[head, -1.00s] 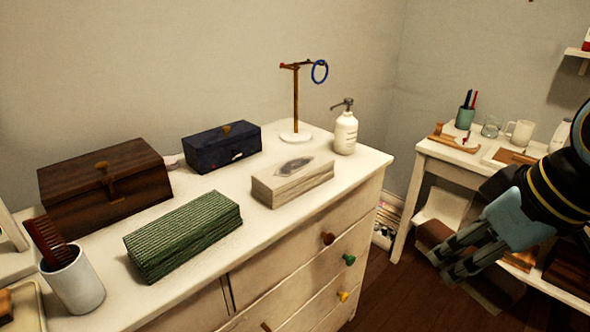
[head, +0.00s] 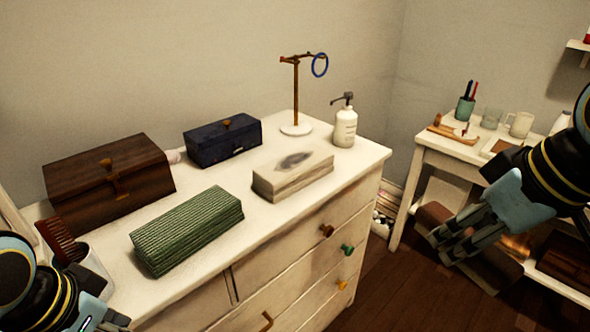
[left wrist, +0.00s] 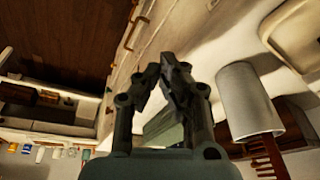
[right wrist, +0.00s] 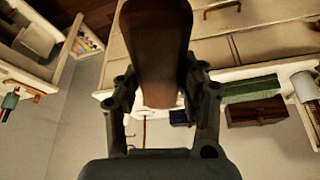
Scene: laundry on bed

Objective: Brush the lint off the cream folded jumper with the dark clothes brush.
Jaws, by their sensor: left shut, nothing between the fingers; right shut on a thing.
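The cream folded jumper (head: 292,180) lies on the dresser top, with a grey lint patch (head: 295,160) on its upper face. My right gripper (head: 442,240) is right of the dresser, over the floor, well apart from the jumper. It is shut on the dark brown clothes brush (right wrist: 158,50), which fills the space between its fingers in the right wrist view. In the head view the brush is partly hidden by the fingers. My left gripper (head: 118,322) is at the lower left by the dresser's front edge. It is shut and empty, its fingertips together in the left wrist view (left wrist: 172,68).
A green folded garment (head: 187,228) lies left of the jumper. A brown box (head: 110,185), navy box (head: 222,142), ring stand (head: 296,95) and pump bottle (head: 345,127) stand behind. A white cup (left wrist: 245,95) with a red-brown comb (head: 60,240) is near my left gripper.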

